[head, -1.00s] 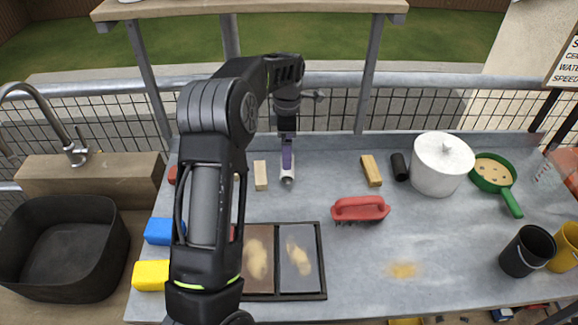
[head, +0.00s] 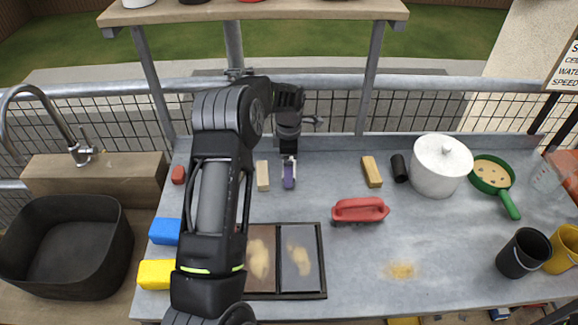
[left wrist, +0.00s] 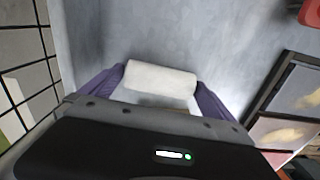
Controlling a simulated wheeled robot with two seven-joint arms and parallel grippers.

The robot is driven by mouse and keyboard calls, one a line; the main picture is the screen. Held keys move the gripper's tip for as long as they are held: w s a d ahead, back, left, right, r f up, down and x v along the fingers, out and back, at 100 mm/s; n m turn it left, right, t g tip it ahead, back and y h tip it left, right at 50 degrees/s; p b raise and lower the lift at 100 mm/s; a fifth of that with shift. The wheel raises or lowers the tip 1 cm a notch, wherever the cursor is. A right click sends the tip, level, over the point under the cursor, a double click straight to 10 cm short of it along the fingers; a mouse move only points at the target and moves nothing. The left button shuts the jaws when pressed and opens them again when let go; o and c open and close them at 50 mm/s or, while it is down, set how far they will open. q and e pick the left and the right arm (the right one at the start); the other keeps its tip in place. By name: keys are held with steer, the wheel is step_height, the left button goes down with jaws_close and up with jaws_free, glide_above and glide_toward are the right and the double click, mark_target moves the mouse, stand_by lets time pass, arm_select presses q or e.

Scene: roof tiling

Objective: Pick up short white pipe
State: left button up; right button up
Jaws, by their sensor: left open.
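The short white pipe (left wrist: 160,80) lies on the grey counter in the left wrist view, crosswise between the two purple fingers of my left gripper (left wrist: 159,76). The fingers are spread, one near each end of the pipe. Whether they touch it I cannot tell. In the head view my left gripper (head: 289,180) points down at the counter's back middle, and its purple finger hides most or all of the pipe. My right gripper is not in view.
A beige block (head: 262,176) stands just left of the gripper. A black-framed tray (head: 322,262) and a red-handled brush (head: 360,209) are nearer the front. A wooden block (head: 372,171), black cylinder (head: 399,167) and white pot (head: 440,172) stand to the right.

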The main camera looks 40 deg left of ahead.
arm_select(q)
steer(key=shift+c, duration=0.4)
steer(key=c, duration=1.1)
